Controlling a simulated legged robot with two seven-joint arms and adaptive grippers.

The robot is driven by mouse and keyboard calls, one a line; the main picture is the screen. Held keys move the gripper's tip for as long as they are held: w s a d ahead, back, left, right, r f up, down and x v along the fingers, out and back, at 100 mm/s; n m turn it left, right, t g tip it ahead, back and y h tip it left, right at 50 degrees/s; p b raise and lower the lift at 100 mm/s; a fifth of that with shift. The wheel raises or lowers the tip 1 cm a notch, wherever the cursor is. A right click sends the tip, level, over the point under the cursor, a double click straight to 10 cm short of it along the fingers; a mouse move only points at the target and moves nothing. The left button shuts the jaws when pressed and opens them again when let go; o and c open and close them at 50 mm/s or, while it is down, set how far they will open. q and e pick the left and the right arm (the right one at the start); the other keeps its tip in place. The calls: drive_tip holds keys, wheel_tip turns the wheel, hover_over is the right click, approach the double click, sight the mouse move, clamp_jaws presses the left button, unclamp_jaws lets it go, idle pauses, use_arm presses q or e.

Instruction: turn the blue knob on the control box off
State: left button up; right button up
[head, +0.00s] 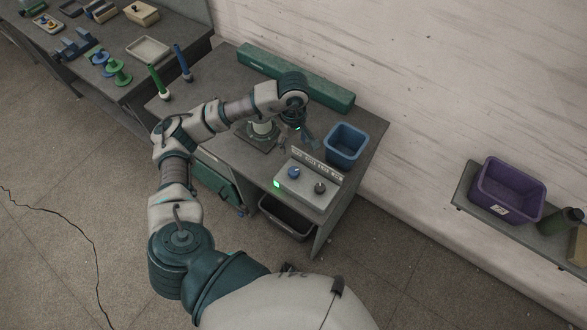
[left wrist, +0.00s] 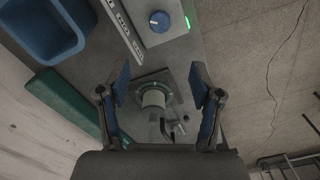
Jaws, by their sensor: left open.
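The control box (head: 305,196) sits near the front right of the grey bench. Its blue knob (head: 293,172) is on the top face, with a dark knob (head: 319,187) to its right and a lit green lamp (head: 276,183) at its left edge. My left gripper (head: 298,141) is over the bench behind the box, apart from the knob. In the left wrist view the gripper (left wrist: 160,82) has its fingers spread and empty. The blue knob (left wrist: 160,21) shows at the top, beyond the fingertips, with the lamp (left wrist: 187,22) beside it. My right gripper is out of view.
A blue bin (head: 345,146) stands behind the box, to the right. A winder post on a dark plate (head: 256,141) is left of the gripper. A long green case (head: 318,88) lies along the wall. A grey bin (head: 286,217) is under the bench top.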

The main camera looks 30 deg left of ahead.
sight(294, 171)
use_arm(q)
wheel_tip(294, 171, down, 16)
drive_tip(key=shift+d+f+p, duration=0.1)
drive_tip(key=shift+d+p, duration=0.05)
drive_tip(key=shift+p, duration=0.25)
drive_tip(key=c, duration=1.1)
